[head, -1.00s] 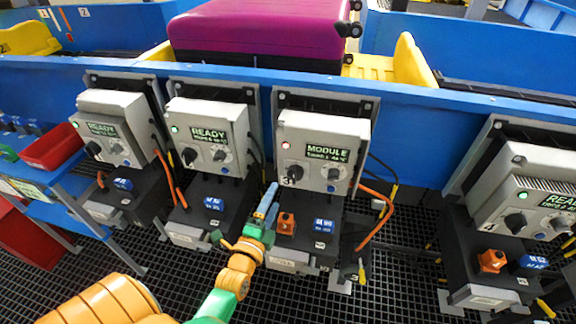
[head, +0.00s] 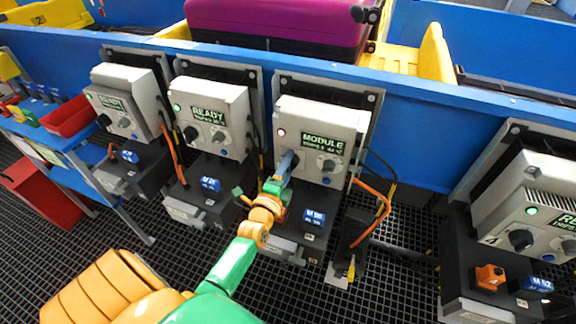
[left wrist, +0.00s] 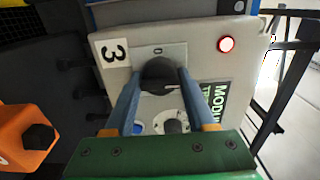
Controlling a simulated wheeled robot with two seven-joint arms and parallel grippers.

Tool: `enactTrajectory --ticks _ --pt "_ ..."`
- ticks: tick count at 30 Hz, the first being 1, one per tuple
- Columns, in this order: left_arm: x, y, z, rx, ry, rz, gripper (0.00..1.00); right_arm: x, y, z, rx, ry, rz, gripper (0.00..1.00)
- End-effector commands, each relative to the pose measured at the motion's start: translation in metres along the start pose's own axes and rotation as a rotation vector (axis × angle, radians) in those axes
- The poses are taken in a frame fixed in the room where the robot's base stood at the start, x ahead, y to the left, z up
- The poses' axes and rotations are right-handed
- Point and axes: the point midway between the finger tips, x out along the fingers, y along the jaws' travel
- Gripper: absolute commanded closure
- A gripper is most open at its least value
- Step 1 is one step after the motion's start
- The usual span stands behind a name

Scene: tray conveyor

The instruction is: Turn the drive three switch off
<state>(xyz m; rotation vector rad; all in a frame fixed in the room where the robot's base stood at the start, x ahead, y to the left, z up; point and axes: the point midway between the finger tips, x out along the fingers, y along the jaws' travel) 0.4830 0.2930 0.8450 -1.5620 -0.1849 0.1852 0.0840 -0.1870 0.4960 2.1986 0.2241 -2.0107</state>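The drive three unit is a grey box (head: 340,125) with a screen reading MODULE and a red lamp (head: 282,132). Its black rotary switch (left wrist: 158,73) shows beside the "3" label (left wrist: 114,52) in the left wrist view, with a "0" mark on the plate beyond it. In the head view my fingers largely cover the switch. My left gripper (head: 287,164) is at the switch, its blue fingers (left wrist: 160,80) one on each side of the knob. The gap is about knob-wide; I cannot tell whether they touch it. My right gripper is out of view.
Similar drive boxes with green lamps stand to the left (head: 212,105) and right (head: 535,195). Behind is the blue conveyor side (head: 420,120) with a purple suitcase (head: 280,22).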

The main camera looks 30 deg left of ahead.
Motion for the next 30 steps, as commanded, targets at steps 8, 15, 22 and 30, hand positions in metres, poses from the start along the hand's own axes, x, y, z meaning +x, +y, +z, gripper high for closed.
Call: enactTrajectory --ticks 8,15,22,30 --pt "0.0 0.0 0.0 -0.025 0.0 0.0 1.0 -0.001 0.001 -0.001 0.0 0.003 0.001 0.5" --pt "0.0 -0.001 0.0 -0.154 0.0 0.001 1.0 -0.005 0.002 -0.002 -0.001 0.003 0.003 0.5" --pt "0.0 -0.001 0.0 -0.361 0.0 0.001 1.0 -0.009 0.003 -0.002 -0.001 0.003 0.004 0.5" --pt "0.0 -0.001 0.0 -0.618 0.0 0.001 1.0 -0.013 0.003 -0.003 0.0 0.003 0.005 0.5"
